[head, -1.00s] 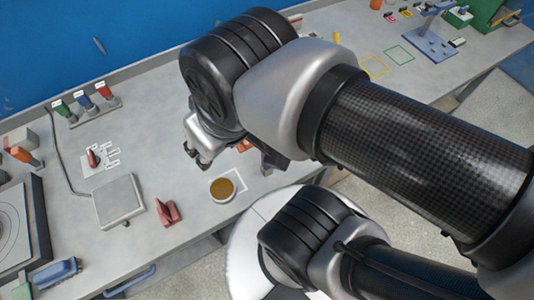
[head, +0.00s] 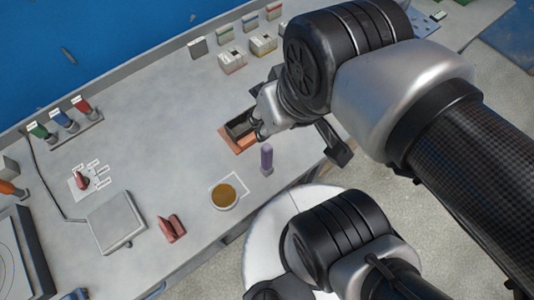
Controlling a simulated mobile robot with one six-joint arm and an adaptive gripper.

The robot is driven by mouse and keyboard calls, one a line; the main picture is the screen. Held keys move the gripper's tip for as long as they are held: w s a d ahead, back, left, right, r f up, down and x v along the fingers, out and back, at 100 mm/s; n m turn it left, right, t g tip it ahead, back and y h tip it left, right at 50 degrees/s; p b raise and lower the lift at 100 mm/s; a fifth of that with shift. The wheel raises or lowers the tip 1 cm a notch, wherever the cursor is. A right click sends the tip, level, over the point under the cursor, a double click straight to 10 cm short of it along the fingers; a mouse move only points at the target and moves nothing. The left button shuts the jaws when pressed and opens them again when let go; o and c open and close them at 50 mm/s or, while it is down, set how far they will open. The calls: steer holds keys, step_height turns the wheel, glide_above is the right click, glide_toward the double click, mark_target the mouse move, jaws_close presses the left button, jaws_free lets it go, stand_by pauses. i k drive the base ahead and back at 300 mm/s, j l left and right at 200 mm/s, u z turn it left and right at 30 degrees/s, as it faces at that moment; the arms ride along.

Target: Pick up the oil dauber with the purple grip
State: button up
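A purple upright grip (head: 267,158), which looks like the oil dauber's, stands near the table's front edge, right of the round pot of brown liquid (head: 225,194). Its lower end is too small to make out. My gripper (head: 258,131) is just above and behind it in the picture, over a dark open box (head: 239,124) on an orange-brown base (head: 243,143). The gripper looks apart from the purple grip. Its fingertips are small and partly merge with the box, so I cannot tell their opening.
A grey scale-like plate (head: 115,221) and a red block-like tool (head: 172,228) lie to the left. Green, blue and red handled tools (head: 62,121) stand in a rack at the back left. Several small bins (head: 262,43) stand at the back. The middle of the table is clear.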

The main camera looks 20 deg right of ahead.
mark_target(266, 168)
steer(key=k+l+u, duration=0.1)
steer(key=l+u, duration=0.2)
steer(key=k+l+u, duration=0.15)
steer(key=u, duration=0.15)
steer(key=k+l+u, duration=0.15)
steer(key=l+u, duration=0.15)
steer(key=l, duration=0.1)
